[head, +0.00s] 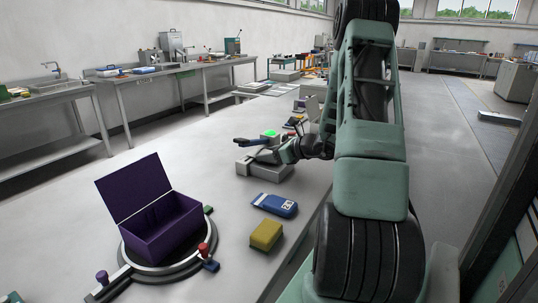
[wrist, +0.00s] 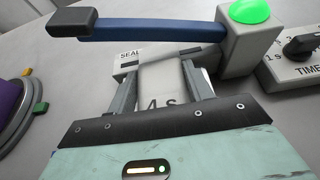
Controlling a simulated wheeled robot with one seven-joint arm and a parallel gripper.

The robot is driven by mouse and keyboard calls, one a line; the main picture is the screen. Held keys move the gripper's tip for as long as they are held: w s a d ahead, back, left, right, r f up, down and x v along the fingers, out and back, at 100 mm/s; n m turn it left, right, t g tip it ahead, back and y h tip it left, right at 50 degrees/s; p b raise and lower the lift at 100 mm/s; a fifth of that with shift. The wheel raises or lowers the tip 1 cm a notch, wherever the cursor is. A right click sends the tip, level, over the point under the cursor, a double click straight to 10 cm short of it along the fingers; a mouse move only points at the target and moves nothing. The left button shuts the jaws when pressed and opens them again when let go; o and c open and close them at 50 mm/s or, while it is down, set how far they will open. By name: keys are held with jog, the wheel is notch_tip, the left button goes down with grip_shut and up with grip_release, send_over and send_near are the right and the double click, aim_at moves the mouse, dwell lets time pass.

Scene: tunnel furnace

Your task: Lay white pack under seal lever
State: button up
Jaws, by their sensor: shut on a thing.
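The white pack (wrist: 160,80) shows in the wrist view between the two fingers of my gripper (wrist: 161,72), which is shut on it. The pack's far end reaches the sealer base (wrist: 128,58), marked SEAL, below the blue seal lever (wrist: 150,29). The lever is raised, with a dark handle at its left end and a lit green lamp (wrist: 250,10) on the block at its right end. In the head view my gripper (head: 268,157) is at the sealer (head: 268,173), beside the raised lever (head: 250,141). I cannot make out the pack there.
A box with a TIME dial (wrist: 298,50) stands right of the sealer in the wrist view. In the head view, a blue pouch (head: 275,205), a yellow block (head: 266,235) and an open purple box (head: 165,228) on a round turntable (head: 197,266) stand nearer on the bench.

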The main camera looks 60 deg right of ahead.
jog(key=o, duration=1.4)
jog(key=shift+r, duration=0.1)
jog(key=shift+r+p, duration=2.4)
jog(key=shift+r, duration=1.05)
